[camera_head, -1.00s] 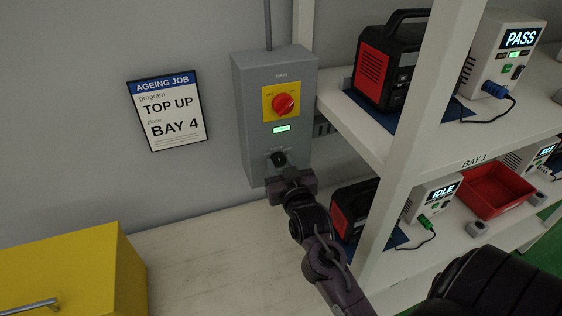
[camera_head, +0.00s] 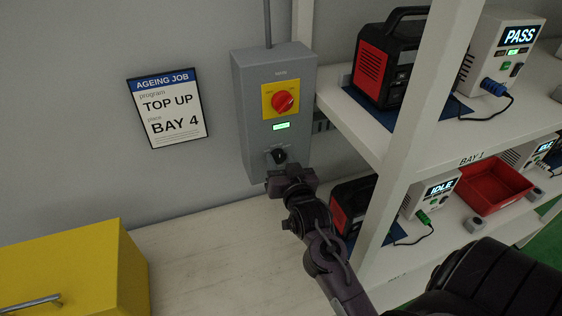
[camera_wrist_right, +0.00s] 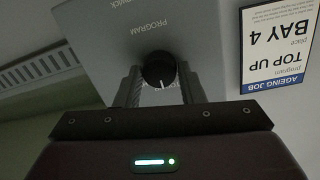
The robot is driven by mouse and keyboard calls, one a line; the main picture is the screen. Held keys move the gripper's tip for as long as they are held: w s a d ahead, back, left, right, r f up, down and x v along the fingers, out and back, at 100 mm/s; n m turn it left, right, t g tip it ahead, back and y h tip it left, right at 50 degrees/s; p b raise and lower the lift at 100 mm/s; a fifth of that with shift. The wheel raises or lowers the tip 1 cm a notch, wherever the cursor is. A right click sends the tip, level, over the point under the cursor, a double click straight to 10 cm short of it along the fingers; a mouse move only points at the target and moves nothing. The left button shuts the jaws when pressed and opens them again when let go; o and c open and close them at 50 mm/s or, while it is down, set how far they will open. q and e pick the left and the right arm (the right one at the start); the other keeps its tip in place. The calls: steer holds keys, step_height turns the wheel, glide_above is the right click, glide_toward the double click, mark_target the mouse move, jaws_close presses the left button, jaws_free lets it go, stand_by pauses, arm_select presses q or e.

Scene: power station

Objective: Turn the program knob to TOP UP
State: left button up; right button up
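The black program knob (camera_head: 278,156) is low on the front of the grey wall box (camera_head: 297,150). In the right wrist view the knob (camera_wrist_right: 158,70) appears upside down under the word PROGRAM; its white mark points to the bottom of that picture. Labels around it are partly hidden or unreadable. My right gripper (camera_head: 284,172) is just below and in front of the knob. In the wrist view its two fingers (camera_wrist_right: 160,78) are apart, one each side of the knob; I cannot tell whether they touch it. My left gripper is not in view.
A red rotary switch (camera_head: 283,102) on a yellow plate and a lit green display (camera_head: 281,127) sit above the knob. A job sign (camera_head: 168,108) reads TOP UP, BAY 4. A shelf post (camera_head: 425,130) stands close right. A yellow box (camera_head: 75,265) is at lower left.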

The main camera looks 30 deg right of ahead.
steer(key=o, duration=0.4)
steer(key=shift+c, duration=0.2)
steer(key=shift+s+a+f, duration=0.1)
steer(key=shift+s, duration=0.2)
steer(key=b+v, duration=0.2)
steer(key=v, duration=0.5)
steer(key=shift+s, duration=0.15)
